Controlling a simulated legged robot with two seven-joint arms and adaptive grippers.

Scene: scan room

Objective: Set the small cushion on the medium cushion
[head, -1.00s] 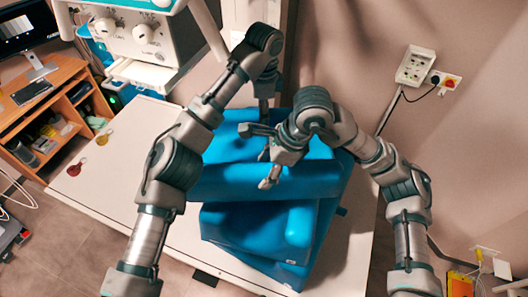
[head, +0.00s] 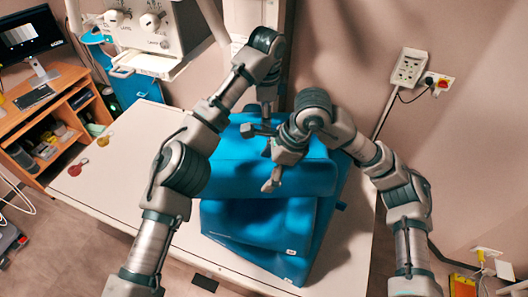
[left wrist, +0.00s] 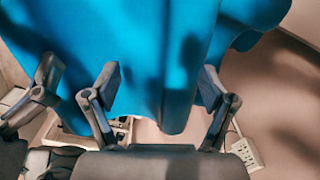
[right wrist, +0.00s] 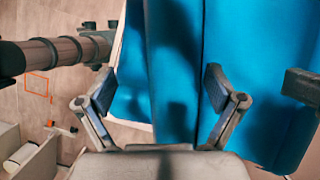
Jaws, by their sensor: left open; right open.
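The small cushion (head: 235,180) is a blue block at the top of a blue stack. The medium cushion (head: 245,222) shows below its front edge; shared colour makes the seams hard to tell. My right gripper (head: 259,157) is open over the top cushion, its fingers spread. The right wrist view shows its open fingers (right wrist: 160,100) in front of a blue edge. My left gripper (head: 265,106) is at the far side of the stack, partly hidden. The left wrist view shows its fingers (left wrist: 160,90) apart, with blue cushion beyond them. Any contact is unclear.
The stack stands on a white table (head: 130,160), clear at its left except for small red and yellow tags. A wall socket box (head: 410,66) is at the right. A medical machine (head: 150,35) and a wooden desk (head: 50,110) stand at the back left.

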